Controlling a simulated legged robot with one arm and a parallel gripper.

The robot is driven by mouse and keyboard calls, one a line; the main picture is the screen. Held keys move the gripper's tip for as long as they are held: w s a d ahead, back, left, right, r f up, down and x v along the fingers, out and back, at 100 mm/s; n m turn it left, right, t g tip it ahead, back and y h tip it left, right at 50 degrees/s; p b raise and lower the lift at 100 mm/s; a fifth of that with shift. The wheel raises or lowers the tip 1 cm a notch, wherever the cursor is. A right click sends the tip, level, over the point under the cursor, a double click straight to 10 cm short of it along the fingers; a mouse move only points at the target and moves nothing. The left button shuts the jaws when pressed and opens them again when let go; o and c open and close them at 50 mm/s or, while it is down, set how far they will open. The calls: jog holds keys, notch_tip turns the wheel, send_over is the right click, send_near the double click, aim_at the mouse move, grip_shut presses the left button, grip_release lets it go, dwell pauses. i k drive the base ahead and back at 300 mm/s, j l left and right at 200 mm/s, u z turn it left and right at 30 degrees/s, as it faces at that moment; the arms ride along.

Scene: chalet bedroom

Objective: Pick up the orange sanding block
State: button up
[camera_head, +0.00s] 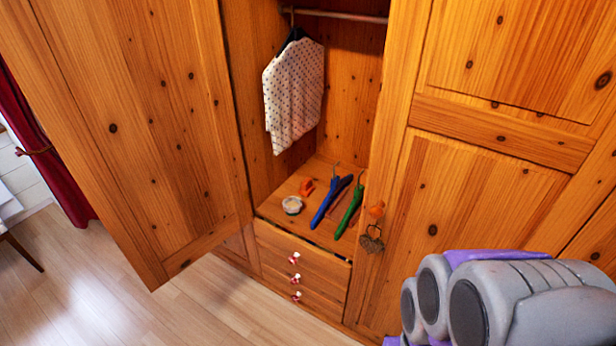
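A small orange block (306,187), which looks like the sanding block, lies on the shelf floor (273,208) inside the open wardrobe, toward the back left. A round whitish object (292,205) sits just in front of it. A blue clothes hanger (331,201) lies to its right. My gripper is not in view. Only part of my grey and purple arm shows at the lower right, apart from the shelf.
A green hanger (349,211) lies right of the blue one. A dotted white garment (294,95) hangs above the shelf from a rod (340,15). The open left door (140,120) juts forward. Drawers (278,262) with red-white knobs sit below. Wood floor is clear at lower left.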

aim_at(307, 189)
jog(key=i+j+z, duration=0.3)
jog(key=j, duration=0.3)
jog(key=i+j+z, duration=0.15)
jog(key=i+j, duration=0.15)
jog(key=i+j+z, duration=0.15)
jog(key=j, duration=0.25)
jog(key=i+j+z, duration=0.15)
jog(key=j, duration=0.2)
jog(key=i+j+z, duration=0.2)
jog(key=j, duration=0.2)
jog(key=k, duration=0.1)
